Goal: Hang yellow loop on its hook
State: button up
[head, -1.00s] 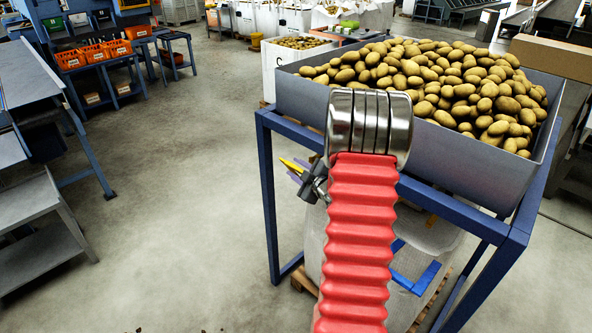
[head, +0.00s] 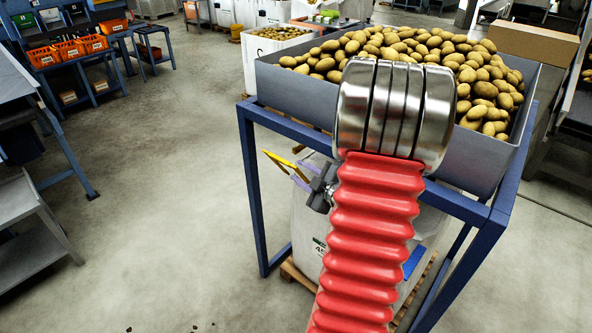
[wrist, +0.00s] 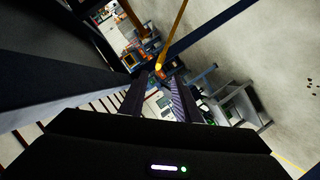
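In the wrist view the yellow loop (wrist: 176,32) runs up from between the two dark fingertips of my gripper (wrist: 160,76). The white bag (head: 306,228) stands on a pallet under the stand, partly hidden by my red arm. A blue loop (head: 414,262) shows on the bag's right side. I cannot make out the yellow loop's hook.
The blue stand (head: 252,195) carries a grey hopper (head: 290,95) heaped with potatoes (head: 420,60); its post and top rail are close to my gripper. A grey bench (head: 25,215) is at the left and orange bins (head: 70,50) at the back left. The floor between is clear.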

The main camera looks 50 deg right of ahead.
jog(key=shift+s+a, duration=0.1)
jog(key=shift+s, duration=0.05)
jog(key=shift+c, duration=0.7)
jog(key=shift+w+a+r, duration=0.15)
jog(key=shift+w+r, duration=0.15)
jog(key=c, duration=0.3)
jog(key=w+a+r+m+g, duration=0.1)
jog(key=w+a+r, duration=0.1)
jog(key=w+a+r+g+h, duration=0.1)
jog(key=w+a+r, duration=0.1)
jog(key=r, duration=0.1)
jog(key=shift+a+m+h, duration=0.3)
jog(key=shift+a+m, duration=0.1)
grip_shut()
jog(key=a+r+m+g, duration=0.3)
jog(key=a+r, duration=0.2)
jog(key=a, duration=0.5)
jog(key=s+a+g+y, duration=0.1)
jog(key=s+a, duration=0.4)
jog(key=a, duration=0.3)
jog(key=s+a+m+g+y, duration=0.1)
jog(key=s+a+y, duration=0.1)
jog(key=s+a, duration=0.4)
jog(key=s+a+r+m+g+y, duration=0.1)
jog(key=s+a, duration=0.4)
jog(key=a, duration=0.6)
jog(key=shift+s+a+g+y, duration=0.35)
jog(key=shift+a+g+y, duration=0.05)
jog(key=shift+y, duration=0.3)
